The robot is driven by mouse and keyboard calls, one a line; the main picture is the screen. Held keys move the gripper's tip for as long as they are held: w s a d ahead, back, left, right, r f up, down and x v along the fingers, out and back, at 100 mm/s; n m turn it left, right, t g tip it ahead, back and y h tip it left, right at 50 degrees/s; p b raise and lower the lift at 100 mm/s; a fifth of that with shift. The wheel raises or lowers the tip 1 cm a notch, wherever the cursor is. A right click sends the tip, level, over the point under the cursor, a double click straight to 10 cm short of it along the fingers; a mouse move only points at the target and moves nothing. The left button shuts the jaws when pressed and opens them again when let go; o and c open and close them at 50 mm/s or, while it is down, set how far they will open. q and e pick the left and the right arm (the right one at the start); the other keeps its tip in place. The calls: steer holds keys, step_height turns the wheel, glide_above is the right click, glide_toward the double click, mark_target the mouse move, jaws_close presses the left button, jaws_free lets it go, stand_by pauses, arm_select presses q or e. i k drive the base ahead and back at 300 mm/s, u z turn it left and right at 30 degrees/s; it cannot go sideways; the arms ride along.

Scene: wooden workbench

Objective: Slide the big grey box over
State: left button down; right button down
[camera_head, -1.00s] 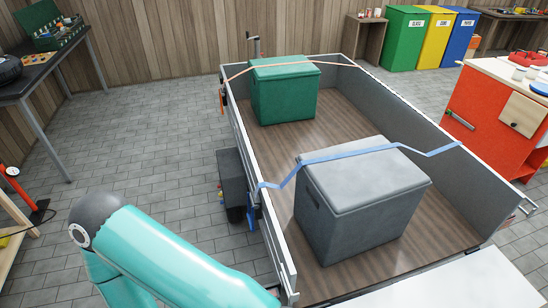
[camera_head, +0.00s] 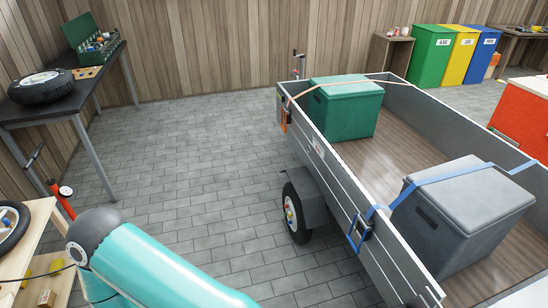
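The big grey box (camera_head: 463,228) stands upright on the wooden bed of a trailer (camera_head: 405,155), near its right end in the picture. A blue strap (camera_head: 448,174) runs over its lid and down over the trailer's near side wall to a buckle. A smaller green box (camera_head: 343,112) stands farther back on the bed, with an orange strap over it. My teal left arm comes in at the bottom left, but its gripper is out of the picture. My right gripper is not in view. Nothing of mine touches the grey box.
Paved floor left of the trailer (camera_head: 200,170) is clear. A dark table (camera_head: 60,110) with a wheel (camera_head: 40,87) and an open green toolbox (camera_head: 95,42) stands at left. A wheel and pump are at lower left. Green, yellow and blue bins (camera_head: 463,50) stand at the back right.

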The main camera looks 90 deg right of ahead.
mark_target(451, 224)
steer(key=u, duration=0.15)
steer(key=i, duration=0.95)
steer(key=z, duration=1.35)
steer(key=i, duration=0.25)
steer(key=z, duration=2.8)
steer(key=i, duration=1.5)
steer(key=u, duration=0.3)
